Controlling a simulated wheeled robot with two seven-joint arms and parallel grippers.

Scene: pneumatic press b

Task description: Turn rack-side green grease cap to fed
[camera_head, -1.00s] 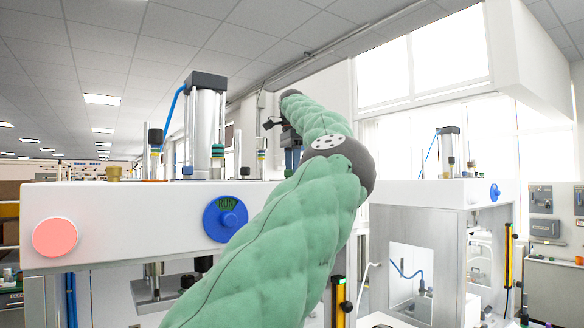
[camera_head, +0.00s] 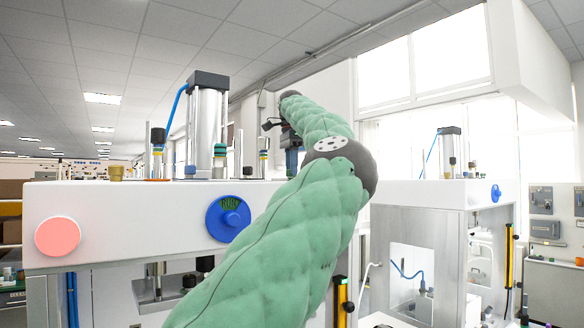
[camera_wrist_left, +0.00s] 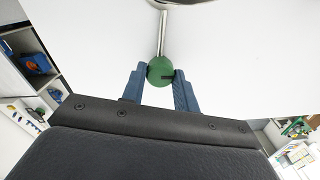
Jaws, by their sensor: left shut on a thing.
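In the left wrist view, a round green cap (camera_wrist_left: 160,71) with a dark mark on its right side sits at the end of a metal rod, against a white surface. My left gripper (camera_wrist_left: 160,77) is shut on this cap, with one blue finger on each side of it. In the head view, my left gripper (camera_head: 292,160) is beyond the top of the press, small and partly hidden by my green padded arm. The cap cannot be made out there. My right gripper is in neither view.
The white press has a pink button (camera_head: 57,236), a blue RUN dial (camera_head: 228,218) and a tall metal cylinder (camera_head: 207,125) with a blue hose. A brass fitting (camera_head: 116,172) stands on its top. A second white press (camera_head: 415,191) stands at the right.

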